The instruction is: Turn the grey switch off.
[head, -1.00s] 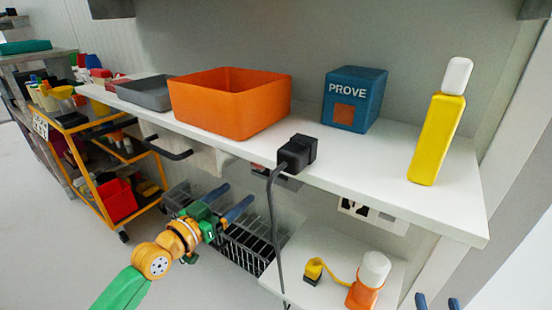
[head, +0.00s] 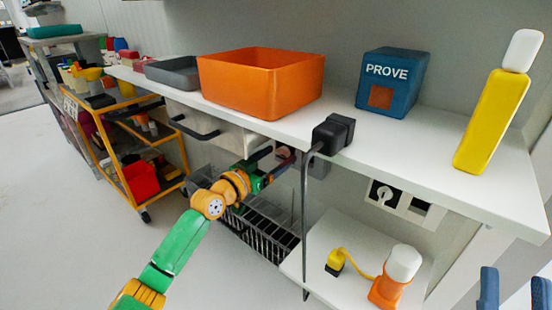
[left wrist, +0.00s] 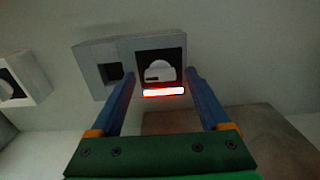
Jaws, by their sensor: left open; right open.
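In the left wrist view a grey wall-mounted switch box (left wrist: 155,45) holds a dark recess with a white rounded part (left wrist: 159,71). A red light bar (left wrist: 163,91) glows below it. My left gripper (left wrist: 159,76) is open, its two blue fingers on either side of the recess. Whether they touch the box cannot be told. In the head view my left gripper (head: 277,163) reaches under the front edge of the shelf, and the switch is mostly hidden there. My right gripper (head: 515,288) is open and empty at the lower right.
The white shelf (head: 440,168) overhangs my left gripper. A black block (head: 333,133) with a cable sits on its edge. A black wire basket (head: 262,232) is below. Another wall fitting (head: 384,194) with a white part is to the right. A lower shelf (head: 345,232) holds an orange-and-white object.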

